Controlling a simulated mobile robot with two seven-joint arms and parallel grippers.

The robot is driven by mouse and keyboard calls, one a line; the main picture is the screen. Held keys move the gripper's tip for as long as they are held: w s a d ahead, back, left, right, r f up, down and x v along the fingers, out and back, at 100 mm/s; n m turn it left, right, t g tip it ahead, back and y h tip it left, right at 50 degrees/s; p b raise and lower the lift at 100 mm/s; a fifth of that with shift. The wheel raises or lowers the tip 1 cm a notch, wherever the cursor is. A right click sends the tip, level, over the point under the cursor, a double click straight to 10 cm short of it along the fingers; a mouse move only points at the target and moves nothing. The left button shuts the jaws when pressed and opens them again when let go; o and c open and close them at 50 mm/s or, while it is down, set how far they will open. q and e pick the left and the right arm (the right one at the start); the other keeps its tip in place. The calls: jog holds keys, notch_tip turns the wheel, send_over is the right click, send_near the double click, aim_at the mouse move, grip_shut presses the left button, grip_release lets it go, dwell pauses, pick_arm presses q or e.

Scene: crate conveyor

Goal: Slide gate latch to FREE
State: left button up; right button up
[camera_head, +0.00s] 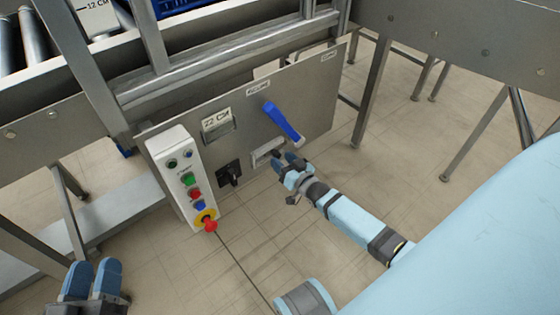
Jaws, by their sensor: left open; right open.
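A grey metal panel (318,112) under the conveyor carries the controls. A blue lever (283,121) slants down to the right across its right half. Below the lever is a pale slotted fitting (266,149), partly hidden by my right gripper; I cannot tell for certain which part is the gate latch or its setting. My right gripper (284,157) is open at this fitting's right end, just below the lever's lower end; contact cannot be made out. My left gripper (97,264) is open and empty at the bottom left, away from the panel.
A white control box (174,170) with several coloured buttons and a red stop knob (210,225) stands left of the fitting. Metal legs (372,90) stand at right. The tiled floor is open.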

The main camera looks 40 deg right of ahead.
pick_arm(q)
jog(key=shift+f, duration=0.45)
pick_arm(e)
jog(key=shift+w, duration=0.85)
jog(key=shift+c, duration=0.5)
grip_shut()
pick_arm(q)
notch_tip(320, 180, up, 2)
jog(key=shift+r+t+p, duration=0.2)
jog(key=shift+t+p, duration=0.1)
jog(key=shift+p, duration=0.4)
pick_arm(e)
jog(key=a, duration=0.4)
jog(key=shift+s+a, duration=0.15)
jog(key=shift+s, duration=0.05)
jog(key=shift+o, duration=0.5)
grip_release()
pick_arm(q)
jog(key=shift+a, duration=0.1)
